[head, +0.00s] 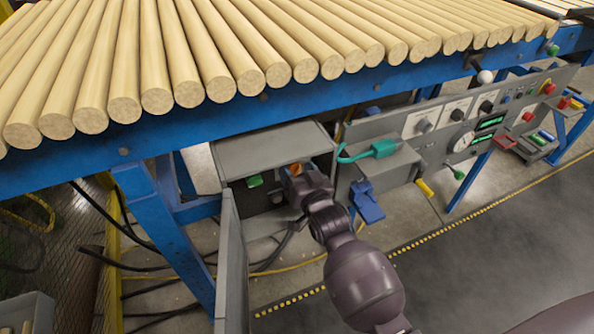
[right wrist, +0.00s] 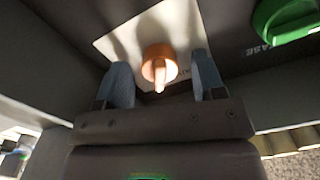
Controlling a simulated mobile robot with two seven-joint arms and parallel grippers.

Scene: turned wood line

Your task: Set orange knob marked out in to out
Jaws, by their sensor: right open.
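The orange knob (right wrist: 158,66) sits on a pale plate (right wrist: 125,43) inside the open grey box. In the right wrist view it is between the tips of my right gripper (right wrist: 160,82), whose two fingers stand apart on either side of it. I see no clear contact. The knob's bar points toward the gripper's palm in that view; its out and in marks cannot be read. In the head view only a bit of the orange knob (head: 296,169) shows past my right gripper (head: 293,178). My left gripper is not in view.
A green knob (right wrist: 285,15) is close beside the orange one. The box (head: 270,150) has side walls and an open grey door (head: 232,265) at left. A teal handle (head: 383,149), a blue pedal-like part (head: 366,203) and a control panel (head: 465,125) lie to the right.

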